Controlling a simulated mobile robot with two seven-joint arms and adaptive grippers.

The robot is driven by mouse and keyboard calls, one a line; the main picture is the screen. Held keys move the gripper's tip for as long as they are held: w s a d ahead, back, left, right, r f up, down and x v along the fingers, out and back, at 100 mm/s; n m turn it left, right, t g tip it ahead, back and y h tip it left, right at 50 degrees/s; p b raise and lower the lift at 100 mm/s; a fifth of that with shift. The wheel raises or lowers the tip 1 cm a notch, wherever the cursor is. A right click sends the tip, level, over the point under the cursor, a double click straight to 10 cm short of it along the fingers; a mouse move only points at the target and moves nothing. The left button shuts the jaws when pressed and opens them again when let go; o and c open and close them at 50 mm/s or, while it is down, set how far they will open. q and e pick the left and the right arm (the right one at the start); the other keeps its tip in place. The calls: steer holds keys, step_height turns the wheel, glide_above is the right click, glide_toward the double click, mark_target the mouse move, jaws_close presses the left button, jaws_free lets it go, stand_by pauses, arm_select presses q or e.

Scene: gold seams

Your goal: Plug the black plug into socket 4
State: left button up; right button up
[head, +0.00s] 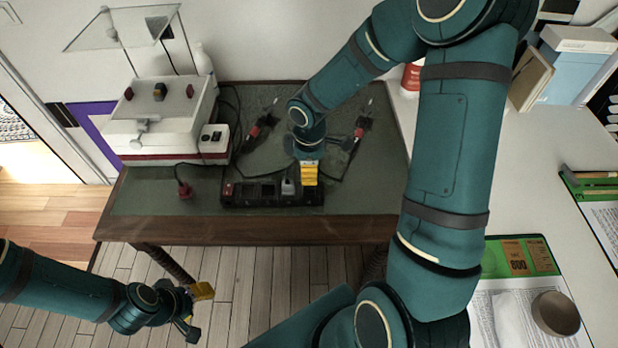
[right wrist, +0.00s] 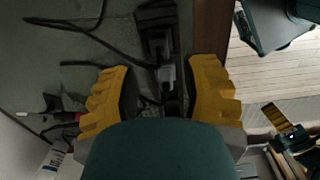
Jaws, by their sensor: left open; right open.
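A black power strip (head: 250,194) lies along the table's front edge, with a red switch at its left end. A grey plug (head: 288,187) stands in it right of the middle; it also shows in the right wrist view (right wrist: 167,74). Socket numbers are not readable. My right gripper (head: 308,175) is open, pointing down over the strip's right end; its yellow fingers (right wrist: 160,98) stand on either side of the strip in the right wrist view. I cannot make out the black plug for certain; the hand hides part of that end. My left gripper (head: 198,308) is open and empty, in front of the table.
A red plug (head: 185,192) lies on the table (head: 150,210) left of the strip. A white machine (head: 155,125) stands behind it. Two red-and-black tools (head: 256,130) (head: 363,128) with dark cables lie behind the strip. A white counter (head: 480,190) is at right.

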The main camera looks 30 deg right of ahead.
step_height(320, 180, up, 6)
steer(key=shift+f, duration=0.2)
stand_by(0.6)
